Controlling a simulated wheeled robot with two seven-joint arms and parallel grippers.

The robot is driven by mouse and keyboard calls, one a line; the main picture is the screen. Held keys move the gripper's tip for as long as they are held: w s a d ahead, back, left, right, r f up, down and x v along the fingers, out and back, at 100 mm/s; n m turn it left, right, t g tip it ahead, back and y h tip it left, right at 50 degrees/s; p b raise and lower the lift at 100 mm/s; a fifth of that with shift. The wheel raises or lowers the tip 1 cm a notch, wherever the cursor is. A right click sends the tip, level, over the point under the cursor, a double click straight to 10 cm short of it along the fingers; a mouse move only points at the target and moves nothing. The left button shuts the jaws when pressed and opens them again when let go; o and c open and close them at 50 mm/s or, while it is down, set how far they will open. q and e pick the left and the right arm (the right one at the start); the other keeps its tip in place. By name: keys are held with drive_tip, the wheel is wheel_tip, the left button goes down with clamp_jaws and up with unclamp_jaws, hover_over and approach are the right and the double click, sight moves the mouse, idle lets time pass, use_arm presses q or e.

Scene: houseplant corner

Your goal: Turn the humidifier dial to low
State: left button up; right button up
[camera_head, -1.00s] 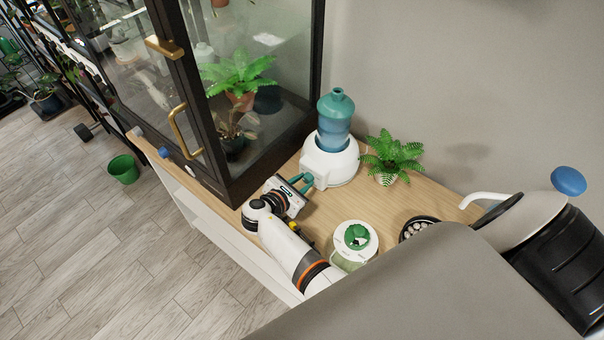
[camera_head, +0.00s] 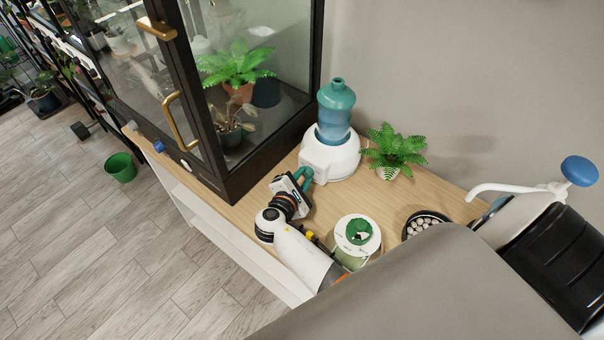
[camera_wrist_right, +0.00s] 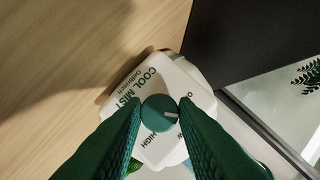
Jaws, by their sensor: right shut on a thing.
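The humidifier has a white base (camera_head: 338,160) and a blue-green tank (camera_head: 335,112) and stands on the wooden cabinet top. My right gripper (camera_head: 306,176) is at its front face. In the wrist view the dark green dial (camera_wrist_right: 157,113) sits between the two green fingertips, which are shut on it. A light pointer mark on the dial points right in that view. The panel (camera_wrist_right: 148,88) reads "COOL MIST", with "HIGH" below the dial. The other labels, on the right, are partly hidden by a finger. My left gripper is not in view.
A fern (camera_head: 393,150) stands just right of the humidifier. The glass cabinet (camera_head: 232,185) rises close on the left. A white container with a green top (camera_head: 357,232) and a dark bowl of pale stones (camera_head: 425,222) are nearer me.

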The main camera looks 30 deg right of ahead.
drive_tip(key=m+t+b, duration=0.1)
drive_tip(key=b, duration=0.2)
drive_tip(key=f+m+t+b, duration=0.1)
drive_tip(key=m+b, duration=0.1)
drive_tip(key=b, duration=0.1)
drive_tip(key=shift+s+m, duration=0.15)
drive_tip(key=shift+m, duration=0.15)
drive_tip(key=shift+r+m+t+b, duration=0.35)
drive_tip(key=shift+m+b, duration=0.45)
drive_tip(key=shift+b, duration=0.55)
drive_tip(key=o, duration=1)
drive_tip(key=shift+d, duration=0.1)
drive_tip(key=v, duration=0.4)
drive_tip(key=b+v, duration=0.1)
drive_tip(key=v, duration=0.7)
drive_tip(key=shift+f, duration=0.3)
